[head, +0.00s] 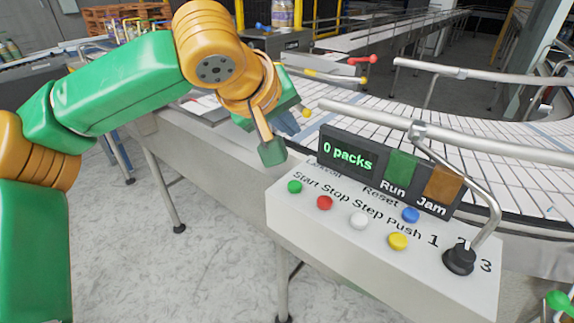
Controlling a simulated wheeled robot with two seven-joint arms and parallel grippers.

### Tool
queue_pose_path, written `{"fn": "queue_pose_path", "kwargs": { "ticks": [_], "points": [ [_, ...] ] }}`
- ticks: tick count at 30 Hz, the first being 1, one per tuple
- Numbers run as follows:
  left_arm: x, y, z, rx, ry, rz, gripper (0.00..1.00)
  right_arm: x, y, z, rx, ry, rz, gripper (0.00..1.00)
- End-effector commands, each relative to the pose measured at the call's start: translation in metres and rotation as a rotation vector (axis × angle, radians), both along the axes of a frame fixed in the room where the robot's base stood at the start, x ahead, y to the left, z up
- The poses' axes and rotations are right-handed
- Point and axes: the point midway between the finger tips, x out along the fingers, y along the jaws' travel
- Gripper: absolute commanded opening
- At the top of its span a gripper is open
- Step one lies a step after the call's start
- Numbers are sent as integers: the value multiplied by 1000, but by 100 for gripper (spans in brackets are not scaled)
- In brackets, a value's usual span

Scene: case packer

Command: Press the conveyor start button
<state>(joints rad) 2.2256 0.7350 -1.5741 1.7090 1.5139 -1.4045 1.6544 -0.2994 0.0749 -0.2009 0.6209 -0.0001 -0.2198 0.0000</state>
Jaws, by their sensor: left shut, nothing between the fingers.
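The control box (375,260) has a sloped white top with printed labels. The green button (294,187) sits at its left end by the word Start. My left gripper (272,152) points down just above and left of that button. Its fingers are shut and empty, with a visible gap between the tip and the button. The display (347,156) behind the buttons reads "0 packs". My right gripper is not in view.
Red (324,202), white (359,220), yellow (398,241) and blue (410,214) buttons sit close by. A black selector knob (459,258) is at the right. A metal guard rail (468,178) bends down near it. The conveyor (480,135) runs behind; open floor lies in front.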

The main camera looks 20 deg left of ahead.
Motion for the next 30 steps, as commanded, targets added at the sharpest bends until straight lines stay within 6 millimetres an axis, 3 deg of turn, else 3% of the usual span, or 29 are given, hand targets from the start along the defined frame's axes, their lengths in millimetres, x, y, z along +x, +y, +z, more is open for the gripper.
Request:
{"fn": "queue_pose_path", "kwargs": {
  "ticks": [10,24,30],
  "points": [
    [0,0,-6,-1,-1,-1,0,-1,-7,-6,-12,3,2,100],
    [0,0,-75,-3,1,1,0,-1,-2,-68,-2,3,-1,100],
    [0,0,-88,-2,-1,0,0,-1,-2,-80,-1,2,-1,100]
  ]
}}
